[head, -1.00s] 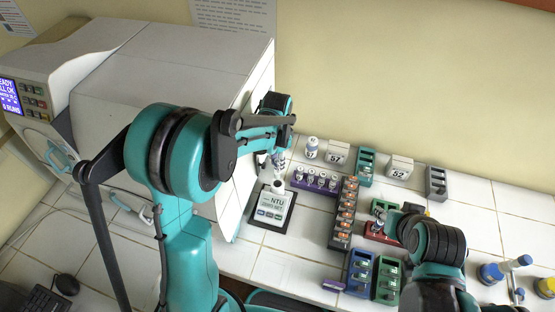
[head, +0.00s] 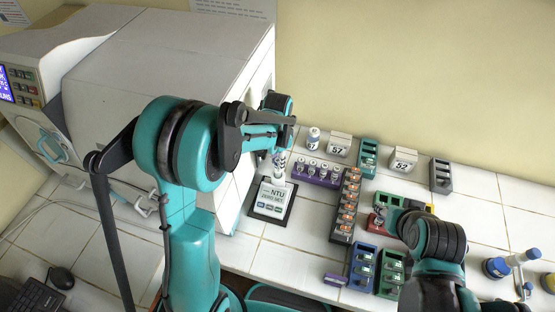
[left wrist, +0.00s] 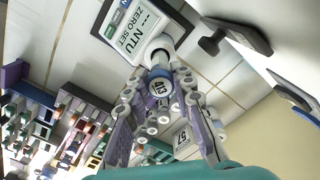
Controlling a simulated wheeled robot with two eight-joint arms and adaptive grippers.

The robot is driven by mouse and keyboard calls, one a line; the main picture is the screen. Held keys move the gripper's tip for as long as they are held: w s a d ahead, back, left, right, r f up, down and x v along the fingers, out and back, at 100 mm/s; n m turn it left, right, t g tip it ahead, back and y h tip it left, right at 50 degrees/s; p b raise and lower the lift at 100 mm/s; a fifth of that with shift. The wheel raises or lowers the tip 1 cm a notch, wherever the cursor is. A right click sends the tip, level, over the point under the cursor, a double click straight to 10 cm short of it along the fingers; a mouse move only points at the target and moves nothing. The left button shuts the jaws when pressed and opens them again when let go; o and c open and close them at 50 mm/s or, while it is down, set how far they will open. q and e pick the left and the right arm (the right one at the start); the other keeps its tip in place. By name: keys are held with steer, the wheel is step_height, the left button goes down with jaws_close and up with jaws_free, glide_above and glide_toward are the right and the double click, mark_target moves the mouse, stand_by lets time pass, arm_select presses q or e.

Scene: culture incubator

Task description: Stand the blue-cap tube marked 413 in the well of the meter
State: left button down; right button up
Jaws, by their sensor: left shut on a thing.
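The blue-cap tube marked 413 (left wrist: 159,88) is between the fingers of my left gripper (left wrist: 163,112), its cap facing the wrist camera. In the head view my left gripper (head: 279,152) is shut on this tube, above the meter (head: 268,209). The meter has a display reading NTU and ZERO SET; it also shows in the left wrist view (left wrist: 124,27). Its white round well (head: 278,177) is in line with the tube's lower end. I cannot tell how far the tube is inside it. My right gripper (head: 383,222) is mostly hidden by its own arm, near a red block.
A purple rack (head: 317,175) with several tubes stands close to the right of the meter. An orange-and-dark rack (head: 346,205) is beyond it. Blue (head: 362,267) and green (head: 391,274) racks stand in front. The large white incubator (head: 170,75) is at the left.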

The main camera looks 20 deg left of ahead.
arm_select(q)
steer(key=shift+f+b, duration=2.45)
steer(key=shift+f, duration=0.55)
steer(key=c, duration=1.2)
jaws_free()
steer(key=shift+r, duration=0.15)
step_height(320, 180, up, 12)
steer(key=shift+f, duration=0.1)
